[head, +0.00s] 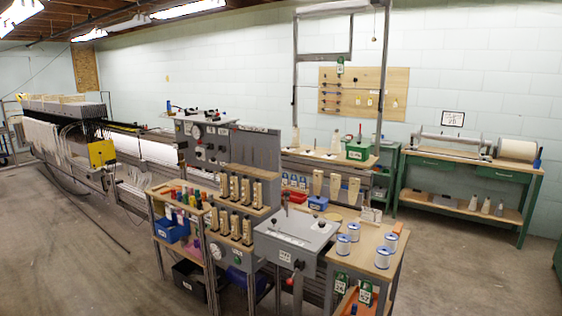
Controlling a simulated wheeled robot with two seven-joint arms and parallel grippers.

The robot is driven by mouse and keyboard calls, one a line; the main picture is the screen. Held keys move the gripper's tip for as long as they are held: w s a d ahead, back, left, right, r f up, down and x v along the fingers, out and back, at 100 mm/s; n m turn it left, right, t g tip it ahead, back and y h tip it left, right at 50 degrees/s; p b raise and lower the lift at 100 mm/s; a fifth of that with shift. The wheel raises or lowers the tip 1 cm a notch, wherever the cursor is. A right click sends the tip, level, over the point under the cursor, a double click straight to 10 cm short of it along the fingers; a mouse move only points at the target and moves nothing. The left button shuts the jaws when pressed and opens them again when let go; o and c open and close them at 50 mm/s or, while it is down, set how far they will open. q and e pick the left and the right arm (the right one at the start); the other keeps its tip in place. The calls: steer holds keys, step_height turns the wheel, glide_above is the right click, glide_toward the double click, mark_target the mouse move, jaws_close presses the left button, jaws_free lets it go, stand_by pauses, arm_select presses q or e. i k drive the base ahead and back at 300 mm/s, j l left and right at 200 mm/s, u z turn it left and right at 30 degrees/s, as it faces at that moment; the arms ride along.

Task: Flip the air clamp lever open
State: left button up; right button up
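No part that I can name for certain as the air clamp lever can be made out at this distance. A small lever with a red end (290,281) hangs on the front of a grey box-like station (300,228) in the near middle. A grey panel (255,148) farther back carries a round gauge (196,132) and several dark knobs. The labels are too small to read. Neither of my grippers shows in the head view.
Racks of upright spools (240,222) stand left of the grey station. White spools (383,257) sit on a wooden top (366,231) to its right. A long loom (100,155) runs along the left. Concrete floor (465,270) is clear at the right.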

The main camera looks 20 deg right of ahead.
mark_target(213, 159)
steer(key=z, duration=0.2)
steer(key=i+j, duration=1.35)
steer(key=j, duration=0.15)
steer(key=i+j, duration=1.4)
steer(key=k+j+u, duration=0.05)
steer(key=j, duration=0.1)
